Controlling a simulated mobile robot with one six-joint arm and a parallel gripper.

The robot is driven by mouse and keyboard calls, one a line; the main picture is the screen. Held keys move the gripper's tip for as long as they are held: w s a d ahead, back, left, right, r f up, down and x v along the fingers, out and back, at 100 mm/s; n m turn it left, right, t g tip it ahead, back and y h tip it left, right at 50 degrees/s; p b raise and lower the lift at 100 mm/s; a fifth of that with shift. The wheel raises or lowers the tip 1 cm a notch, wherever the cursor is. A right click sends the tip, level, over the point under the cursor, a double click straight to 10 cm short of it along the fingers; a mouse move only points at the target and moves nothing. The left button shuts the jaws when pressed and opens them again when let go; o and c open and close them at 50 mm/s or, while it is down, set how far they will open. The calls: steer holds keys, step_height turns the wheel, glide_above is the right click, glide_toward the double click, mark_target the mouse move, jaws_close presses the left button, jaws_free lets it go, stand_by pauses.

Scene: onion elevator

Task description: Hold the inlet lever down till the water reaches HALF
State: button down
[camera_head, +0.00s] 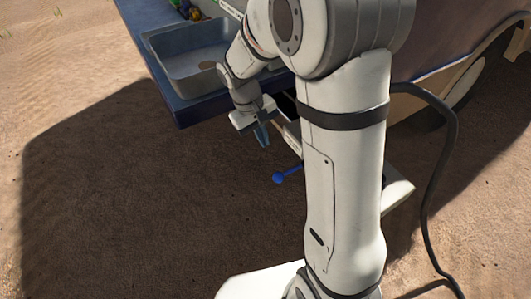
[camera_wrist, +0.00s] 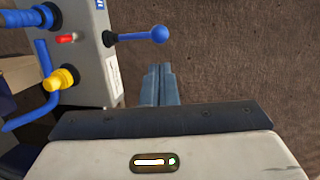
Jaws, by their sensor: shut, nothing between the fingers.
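The inlet lever is probably the blue lever with a round ball end (camera_head: 279,178); it sticks out from a grey box under the counter. In the wrist view the blue ball (camera_wrist: 158,34) and its rod extend to the right from the box's side, roughly level in the picture. My gripper (camera_head: 263,138) is shut and empty, fingers pointing down, above and left of the ball in the head view. In the wrist view my fingertips (camera_wrist: 158,68) show just below the ball, with a gap in the picture. No water level or HALF mark can be made out.
The grey box (camera_wrist: 88,60) carries a red indicator (camera_wrist: 66,38), a yellow fitting (camera_wrist: 62,78) and blue pipes (camera_wrist: 42,55). A metal sink (camera_head: 185,75) sits in the blue counter (camera_head: 190,112) above. Sandy ground around the lever's free end is clear.

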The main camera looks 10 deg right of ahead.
mark_target(277, 174)
steer(key=b+x, duration=0.2)
steer(key=x, duration=1.1)
steer(key=shift+b, duration=0.35)
